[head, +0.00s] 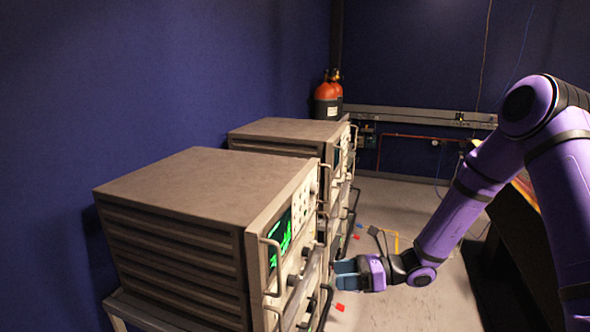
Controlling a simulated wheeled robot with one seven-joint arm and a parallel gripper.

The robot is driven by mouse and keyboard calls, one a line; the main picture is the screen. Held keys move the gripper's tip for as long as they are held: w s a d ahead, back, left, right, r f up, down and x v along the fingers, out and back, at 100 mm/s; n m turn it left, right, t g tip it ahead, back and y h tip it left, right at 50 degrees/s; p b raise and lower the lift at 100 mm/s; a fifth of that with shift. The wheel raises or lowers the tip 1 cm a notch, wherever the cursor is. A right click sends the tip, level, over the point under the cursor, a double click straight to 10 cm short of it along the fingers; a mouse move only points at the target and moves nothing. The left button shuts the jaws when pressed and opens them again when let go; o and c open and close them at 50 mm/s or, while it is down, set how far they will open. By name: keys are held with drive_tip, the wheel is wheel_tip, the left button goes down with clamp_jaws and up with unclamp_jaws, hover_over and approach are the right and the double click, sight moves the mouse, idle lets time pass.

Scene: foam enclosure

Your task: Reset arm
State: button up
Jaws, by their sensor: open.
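My purple arm comes in from the right side of the head view and bends down toward the middle. My gripper (345,273) points left, close to the front panel of the nearer instrument rack (190,220). Its blue-grey fingers are open. The fingertips are near the rack's front handles; I cannot tell whether they touch. No object shows between the fingers.
A second grey instrument rack (285,133) stands behind the first. Orange-red gas cylinders (327,95) stand in the far corner. A dark bench (520,240) is at the right behind my arm. Small red and blue pieces lie on the floor (390,305), which is otherwise mostly clear.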

drive_tip(key=s+d+r+n+t+h, duration=0.1)
drive_tip(key=s+d+r+n+h, duration=0.4)
drive_tip(key=s+r, duration=0.4)
drive_tip(key=s+d+r+n+t+h, duration=0.2)
drive_tip(key=s+d+r+n+h, duration=0.4)
drive_tip(key=s+r+n, duration=0.3)
drive_tip(key=s+d+r+n+t+h, duration=0.1)
drive_tip(key=s+d+r+n+h, duration=0.4)
drive_tip(key=r, duration=0.7)
drive_tip(key=s+d+n, duration=0.2)
drive_tip(key=s, duration=0.2)
drive_tip(key=shift+s+t, duration=0.25)
drive_tip(key=shift+t, duration=0.05)
drive_tip(key=shift+d, duration=0.1)
